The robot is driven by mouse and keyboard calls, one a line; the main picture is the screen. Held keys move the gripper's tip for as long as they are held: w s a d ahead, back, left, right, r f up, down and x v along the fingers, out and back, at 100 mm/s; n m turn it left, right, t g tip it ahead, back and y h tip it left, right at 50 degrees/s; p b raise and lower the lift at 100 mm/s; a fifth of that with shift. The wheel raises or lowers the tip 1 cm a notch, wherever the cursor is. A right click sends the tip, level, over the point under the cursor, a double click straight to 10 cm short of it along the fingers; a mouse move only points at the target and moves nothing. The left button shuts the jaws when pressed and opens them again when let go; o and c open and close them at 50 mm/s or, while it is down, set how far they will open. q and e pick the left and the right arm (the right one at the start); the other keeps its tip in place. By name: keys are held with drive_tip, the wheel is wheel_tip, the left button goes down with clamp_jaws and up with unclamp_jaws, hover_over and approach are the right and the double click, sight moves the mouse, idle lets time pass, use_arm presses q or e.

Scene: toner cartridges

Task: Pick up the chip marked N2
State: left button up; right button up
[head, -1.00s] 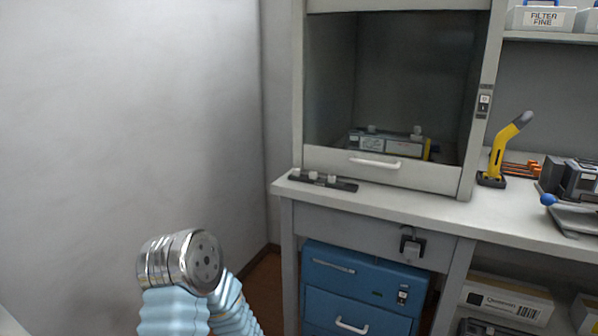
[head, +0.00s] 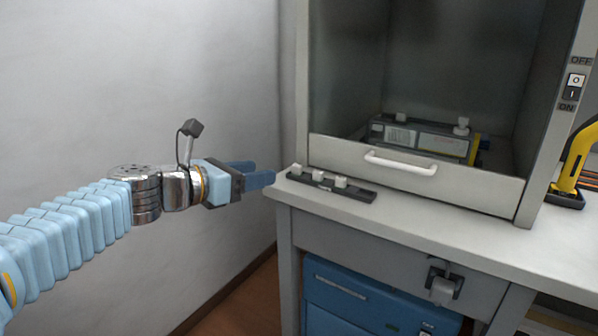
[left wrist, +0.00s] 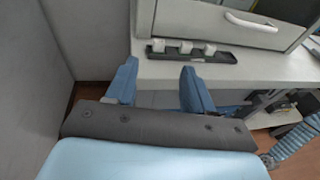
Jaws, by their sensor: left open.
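Three small white chips sit in a row on a dark tray (head: 358,193) at the bench's front left corner: a left one (head: 296,169), a middle one (head: 318,176) and a right one (head: 341,182). No marking is readable on them, so I cannot tell which is N2. My left gripper (head: 262,173) is open and empty, just left of the bench corner and the tray. In the left wrist view, its two blue fingers (left wrist: 159,68) point toward the tray (left wrist: 222,57) and chips, with a gap before them.
Behind the tray is a cabinet with a partly raised sash and white handle (head: 400,163). A grey and yellow device (head: 425,138) with white knobs stands inside. A yellow-handled tool (head: 577,160) stands at right. Blue drawers (head: 350,300) are below. The bench front right of the tray is clear.

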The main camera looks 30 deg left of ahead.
sight(295, 166)
use_arm(q)
drive_tip(key=x, duration=0.9)
drive_tip(key=shift+w+f, duration=0.1)
drive_tip(key=shift+w, duration=0.3)
clamp_jaws()
